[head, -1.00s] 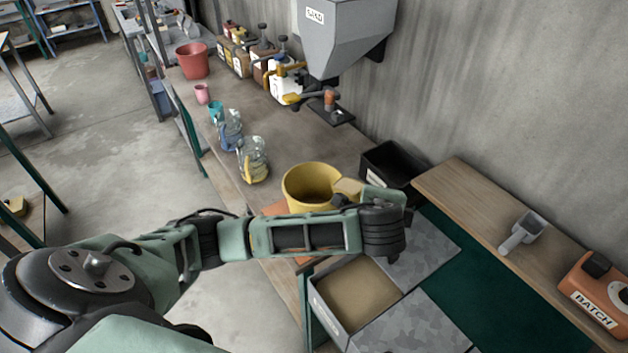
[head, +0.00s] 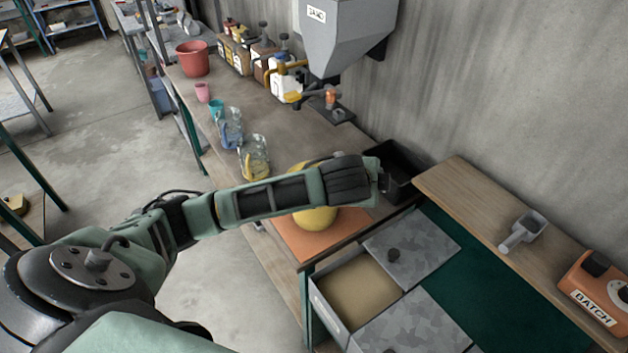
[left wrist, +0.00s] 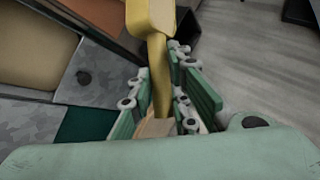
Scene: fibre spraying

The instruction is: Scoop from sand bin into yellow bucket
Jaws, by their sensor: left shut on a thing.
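The sand bin (head: 355,292) is a pale open box of tan sand at the near edge of the bench. It also shows at the left of the left wrist view (left wrist: 35,45). The yellow bucket (head: 316,217) stands beyond it on an orange mat (head: 305,242), mostly hidden by my left arm. My left gripper (left wrist: 163,85) is shut on the handle of a yellow scoop (left wrist: 152,20), which points away from me. In the head view my wrist hides the fingers and scoop. I cannot tell what the scoop holds. My right gripper is not in view.
Grey lids (head: 410,244) lie beside the sand bin. A black bin (head: 405,165) stands behind the bucket. A raised wooden shelf at right bears a grey scoop (head: 523,232) and an orange batch box (head: 598,290). Clear jugs (head: 254,158) stand left of the bucket.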

